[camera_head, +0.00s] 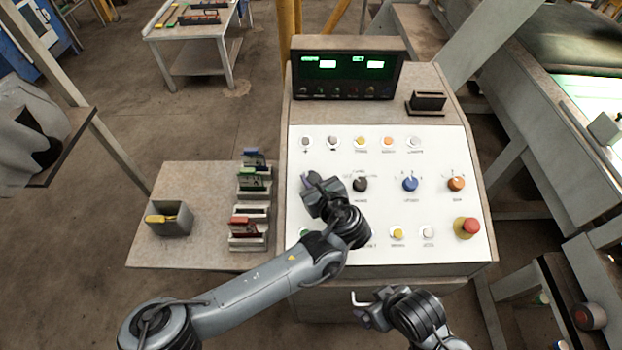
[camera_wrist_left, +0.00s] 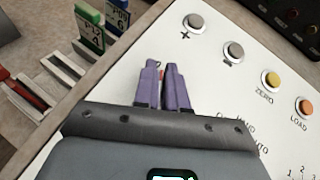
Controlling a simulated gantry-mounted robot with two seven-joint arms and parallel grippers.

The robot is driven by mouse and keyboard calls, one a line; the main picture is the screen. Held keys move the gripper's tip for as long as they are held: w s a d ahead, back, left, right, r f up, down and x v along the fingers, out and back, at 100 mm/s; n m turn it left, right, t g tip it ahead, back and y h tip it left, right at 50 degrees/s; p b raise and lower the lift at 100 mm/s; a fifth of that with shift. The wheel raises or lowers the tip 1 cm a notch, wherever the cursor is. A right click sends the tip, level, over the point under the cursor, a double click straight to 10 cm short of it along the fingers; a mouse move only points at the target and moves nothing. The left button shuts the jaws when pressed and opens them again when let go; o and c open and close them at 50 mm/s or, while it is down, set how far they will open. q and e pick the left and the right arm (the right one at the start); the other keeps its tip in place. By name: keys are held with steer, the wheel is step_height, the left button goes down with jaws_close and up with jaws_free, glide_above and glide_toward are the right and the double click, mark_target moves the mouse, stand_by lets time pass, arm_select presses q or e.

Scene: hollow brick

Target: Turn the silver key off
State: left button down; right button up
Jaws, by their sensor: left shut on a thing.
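My left gripper (camera_head: 308,179) is over the left part of the white control panel (camera_head: 385,250), at the row of knobs. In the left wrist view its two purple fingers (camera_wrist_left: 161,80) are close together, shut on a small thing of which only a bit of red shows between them. I take this to be the silver key; the key itself is hidden by the fingers, so its turn position cannot be told. My right gripper (camera_head: 362,308) is below the panel's front edge, away from the controls; its jaws are too unclear to read.
A black knob (camera_head: 360,184), a blue knob (camera_head: 410,184) and an orange knob (camera_head: 456,184) lie right of my left gripper. A red emergency button (camera_head: 467,227) is at lower right. A display (camera_head: 347,75) stands behind. Card holders (camera_head: 250,228) and a grey bin (camera_head: 170,220) are left.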

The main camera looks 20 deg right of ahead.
arm_select(q)
steer(key=shift+f+y, duration=0.1)
steer(key=shift+y, duration=0.2)
steer(key=c, duration=1.3)
jaws_free()
steer(key=shift+s, duration=0.15)
steer(key=shift+s+r, duration=0.2)
steer(key=shift+r, duration=0.05)
steer(key=v, duration=1)
steer(key=shift+b, duration=0.35)
